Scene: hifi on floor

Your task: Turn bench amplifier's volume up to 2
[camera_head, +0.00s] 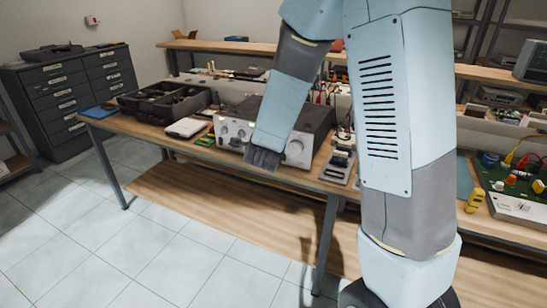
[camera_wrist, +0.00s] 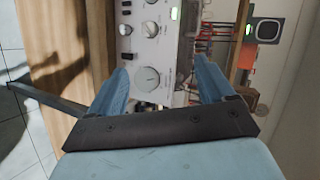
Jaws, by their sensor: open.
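The bench amplifier (camera_head: 316,112) is a dark box with a silver front panel, standing near the front edge of the workbench. Its large round silver knob (camera_head: 294,149) shows just right of my gripper (camera_head: 263,158) in the head view. In the wrist view my gripper (camera_wrist: 161,67) is open and empty, with its two blue fingers spread in front of the panel. The large knob (camera_wrist: 148,78) lies between the fingers in that view, with no visible contact. A smaller silver knob (camera_wrist: 151,29) is above it. The scale marks are too small to read. My arm hides part of the amplifier.
The wooden workbench (camera_head: 170,138) also carries an open black case (camera_head: 165,101) at left. A small bench device (camera_head: 340,166) stands right of the amplifier. A circuit board with colored parts (camera_head: 515,182) is farther right. The tiled floor (camera_head: 170,245) in front is clear.

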